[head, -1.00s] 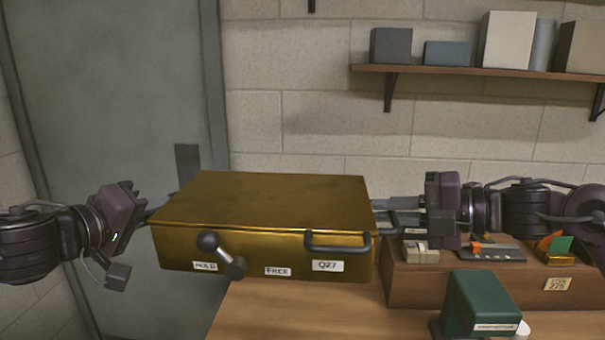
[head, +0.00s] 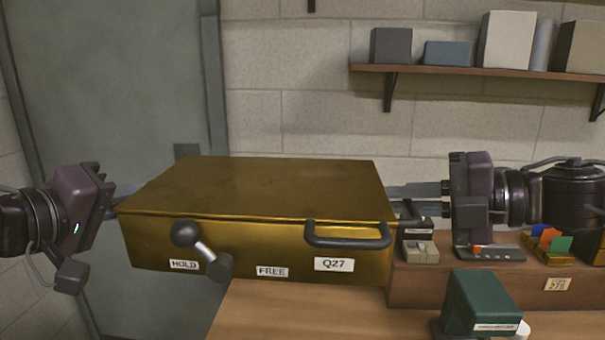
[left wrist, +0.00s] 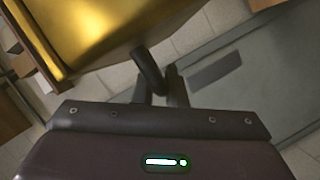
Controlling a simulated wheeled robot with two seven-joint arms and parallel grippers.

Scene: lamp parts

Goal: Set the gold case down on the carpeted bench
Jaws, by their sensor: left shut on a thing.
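The gold case (head: 260,185) is level in the air, with a black front handle (head: 347,238), a ball-ended lever (head: 203,250) and labels "HOLD", "FREE" and "Q27". My left gripper (head: 118,200) is at its left side, shut on the case's dark side handle (left wrist: 148,70), seen in the left wrist view, where the gold side (left wrist: 110,25) also shows. My right gripper (head: 405,195) is at the case's right side; its fingertips are partly hidden by the case, so its grip is unclear. No carpeted surface is visible.
A wooden tabletop (head: 290,315) lies below the case. At right are a green box (head: 480,300) and a wooden riser (head: 470,288) with small parts close to the case's right side. A shelf (head: 480,70) with boxes is on the back wall. A grey door stands at left.

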